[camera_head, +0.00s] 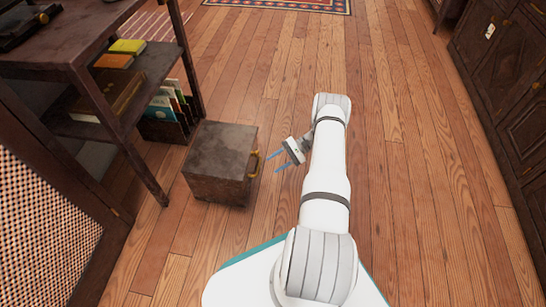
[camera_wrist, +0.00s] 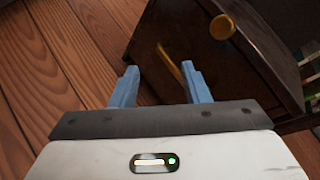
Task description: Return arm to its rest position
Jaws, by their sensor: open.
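My white arm extends forward from my base in the head view, bent at its far end. My gripper (camera_head: 278,161) points left toward the dark box with a gold handle (camera_head: 255,163). In the wrist view the blue fingers of my gripper (camera_wrist: 158,84) are spread apart with nothing between them. A gold handle (camera_wrist: 170,62) and a gold knob (camera_wrist: 222,27) on the dark box (camera_wrist: 195,30) show just beyond the fingertips. In the head view a small gap separates the fingers from the box.
A dark shelf unit (camera_head: 140,85) with books and folders stands at the left behind the box. A dark cabinet (camera_head: 505,75) stands at the right. A patterned rug (camera_head: 290,4) lies at the far end. The wooden floor (camera_head: 420,180) right of my arm is clear.

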